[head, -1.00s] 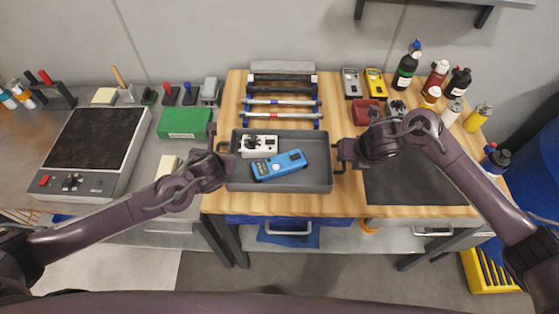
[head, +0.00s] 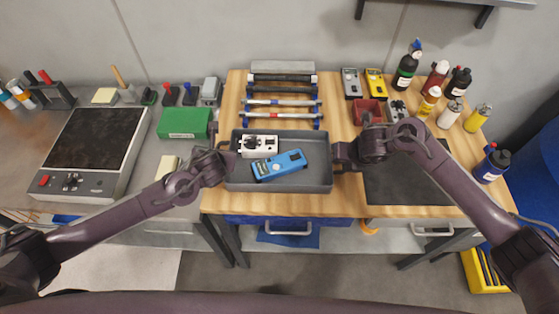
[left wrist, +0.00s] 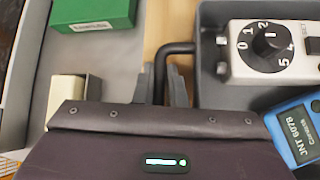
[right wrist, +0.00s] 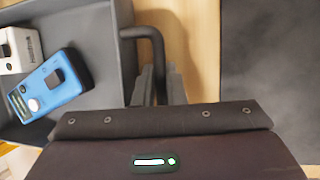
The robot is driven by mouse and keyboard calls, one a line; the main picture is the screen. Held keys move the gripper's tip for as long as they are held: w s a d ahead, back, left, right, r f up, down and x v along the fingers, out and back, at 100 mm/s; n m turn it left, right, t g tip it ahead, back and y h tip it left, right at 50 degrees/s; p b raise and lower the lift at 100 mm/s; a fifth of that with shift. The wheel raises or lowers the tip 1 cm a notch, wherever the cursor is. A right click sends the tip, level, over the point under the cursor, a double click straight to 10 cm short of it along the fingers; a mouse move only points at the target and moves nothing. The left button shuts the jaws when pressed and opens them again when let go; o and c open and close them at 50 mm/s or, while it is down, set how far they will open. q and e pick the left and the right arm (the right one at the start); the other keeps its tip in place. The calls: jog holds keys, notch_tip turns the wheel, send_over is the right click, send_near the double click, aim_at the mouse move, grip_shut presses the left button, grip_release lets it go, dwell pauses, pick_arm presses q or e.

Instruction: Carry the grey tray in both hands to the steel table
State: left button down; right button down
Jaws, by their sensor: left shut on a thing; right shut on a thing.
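The grey tray (head: 318,165) is on the wooden bench top, in the middle of the head view. A white dial box (head: 258,146) and a blue meter (head: 279,165) lie inside it. My left gripper (head: 226,154) is shut on the tray's left handle, a dark bar that shows in the left wrist view (left wrist: 172,50). My right gripper (head: 342,158) is shut on the right handle, which shows in the right wrist view (right wrist: 148,34). The tray looks level; I see no clear gap beneath it. The steel table (head: 143,168) is the grey surface at the left.
On the steel table stand a scale-like device (head: 95,145), a green box (head: 185,122) and a cream block (head: 168,167). Behind the tray is a rack of rods (head: 282,101). A dark mat (head: 410,180) and several bottles (head: 408,68) are at the right.

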pick_arm(q)
jog(key=shift+r, duration=0.15)
pick_arm(e)
jog(key=shift+w+r, duration=0.1)
jog(key=shift+r, duration=0.15)
